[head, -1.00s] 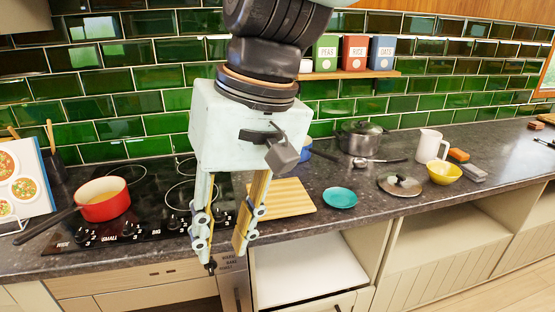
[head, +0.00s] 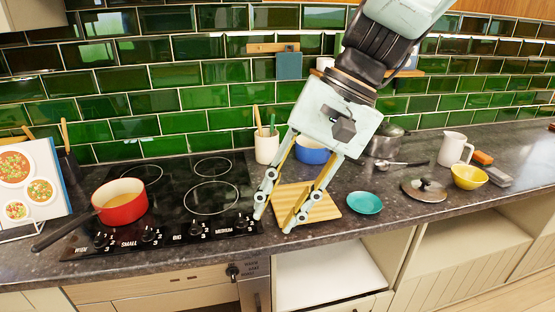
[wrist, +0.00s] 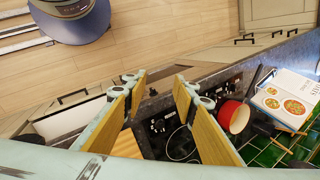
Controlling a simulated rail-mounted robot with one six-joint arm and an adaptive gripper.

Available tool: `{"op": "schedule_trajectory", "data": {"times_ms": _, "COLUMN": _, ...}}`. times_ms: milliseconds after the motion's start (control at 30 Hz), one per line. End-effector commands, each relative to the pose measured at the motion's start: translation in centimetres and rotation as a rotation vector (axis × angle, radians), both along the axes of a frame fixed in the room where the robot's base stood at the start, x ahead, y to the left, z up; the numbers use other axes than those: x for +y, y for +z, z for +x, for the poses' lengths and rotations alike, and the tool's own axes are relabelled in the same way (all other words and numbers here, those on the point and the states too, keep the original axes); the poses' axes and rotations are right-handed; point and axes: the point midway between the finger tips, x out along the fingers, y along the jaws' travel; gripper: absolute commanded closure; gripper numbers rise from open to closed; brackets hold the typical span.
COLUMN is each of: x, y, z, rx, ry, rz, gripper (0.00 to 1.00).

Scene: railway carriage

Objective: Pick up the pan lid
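The pan lid (head: 425,190) lies flat on the dark counter at the right in the head view, with a dark knob on top. It sits between the teal plate (head: 365,202) and the yellow bowl (head: 469,176). My gripper (head: 273,221) is open and empty. Its fingertips are apart, near the front of the hob and the wooden board, well to the left of the lid. The wrist view shows the spread fingers (wrist: 157,85) with nothing between them. The lid is not seen in the wrist view.
A red pan (head: 120,202) stands on the hob (head: 190,190). A wooden board (head: 318,203) lies behind and beside my fingers. A blue pot (head: 311,150), a lidded steel pot (head: 388,142), and a white jug (head: 455,148) stand farther back. Orange and grey blocks lie right of the bowl.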

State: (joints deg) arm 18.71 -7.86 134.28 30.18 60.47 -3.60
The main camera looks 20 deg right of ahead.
Motion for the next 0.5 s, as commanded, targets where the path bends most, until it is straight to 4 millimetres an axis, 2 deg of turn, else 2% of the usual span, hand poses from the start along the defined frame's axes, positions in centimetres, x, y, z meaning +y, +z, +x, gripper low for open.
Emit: {"op": "schedule_trajectory", "data": {"times_ms": 500, "x": -3.4, "y": -1.7, "z": 4.8, "rx": 0.134, "ry": -0.272, "rz": 0.249, "gripper": 0.74}}
